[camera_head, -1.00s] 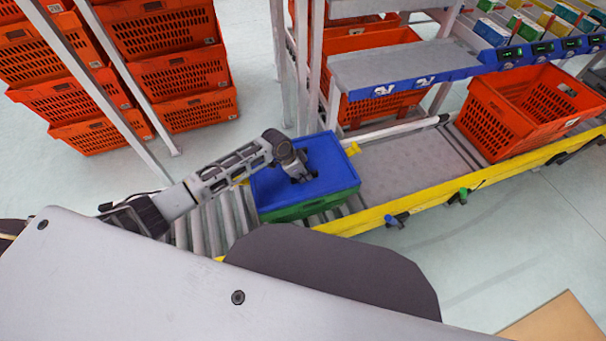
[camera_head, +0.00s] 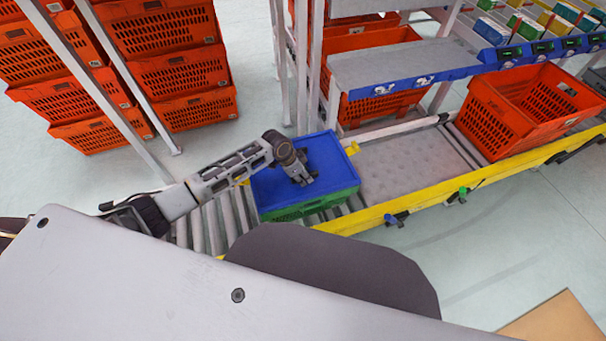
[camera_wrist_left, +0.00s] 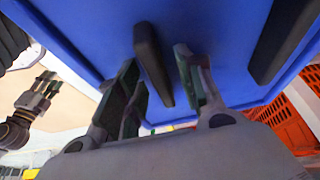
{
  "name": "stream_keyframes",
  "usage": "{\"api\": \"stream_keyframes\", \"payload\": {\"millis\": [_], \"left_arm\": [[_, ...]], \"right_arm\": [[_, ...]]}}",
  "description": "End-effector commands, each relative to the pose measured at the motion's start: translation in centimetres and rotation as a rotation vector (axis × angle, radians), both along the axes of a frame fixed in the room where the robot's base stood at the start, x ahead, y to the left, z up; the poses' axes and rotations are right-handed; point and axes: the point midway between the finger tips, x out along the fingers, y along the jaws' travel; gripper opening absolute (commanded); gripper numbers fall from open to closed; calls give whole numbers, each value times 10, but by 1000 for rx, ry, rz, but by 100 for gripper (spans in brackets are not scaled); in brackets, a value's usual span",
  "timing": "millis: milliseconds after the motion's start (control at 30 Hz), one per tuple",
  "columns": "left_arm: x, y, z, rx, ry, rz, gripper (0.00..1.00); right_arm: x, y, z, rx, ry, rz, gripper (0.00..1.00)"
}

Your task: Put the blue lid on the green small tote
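The blue lid (camera_head: 328,160) lies over the green small tote (camera_head: 300,211), which rests on the roller conveyor. Green wall shows below the lid's front edge. My left gripper (camera_head: 304,179) is low over the lid's top. In the left wrist view, the lid's blue underside or top face (camera_wrist_left: 90,35) fills the upper part, with two dark bars on it. My left gripper's fingers (camera_wrist_left: 162,88) stand apart on either side of the nearer dark bar (camera_wrist_left: 152,62), with a gap visible. A dark gripper-like part, probably my right gripper (camera_wrist_left: 40,95), shows at the left edge.
An orange tote (camera_head: 535,110) stands farther right on the conveyor. The grey plate (camera_head: 415,165) between it and the lid is clear. A yellow rail (camera_head: 450,190) edges the conveyor. Metal posts (camera_head: 301,70) and a shelf (camera_head: 400,65) stand behind. Stacked orange totes (camera_head: 185,70) are at left.

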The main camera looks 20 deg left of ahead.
Motion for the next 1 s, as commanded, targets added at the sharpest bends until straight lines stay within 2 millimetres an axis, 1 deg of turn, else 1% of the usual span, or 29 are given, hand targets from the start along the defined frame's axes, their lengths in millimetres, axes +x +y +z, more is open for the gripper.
{"api": "stream_keyframes", "payload": {"millis": [167, 267, 467, 767, 1000], "left_arm": [[0, 0, 0, 0, 0, 0, 39], [0, 0, 0, 0, 1, 0, 39], [-1, 2, 4, 0, 0, 0, 39], [-6, 9, 26, 1, -1, -1, 39], [-12, 18, 53, 0, -2, 0, 39]], "right_arm": [[-3, -1, -1, -2, 5, 1, 40], [-9, -4, -3, -5, 13, 0, 40], [-7, -2, -2, -3, 10, 1, 40], [-5, -1, -1, -1, 6, 0, 40], [-4, 0, -1, 0, 5, 0, 40]]}}
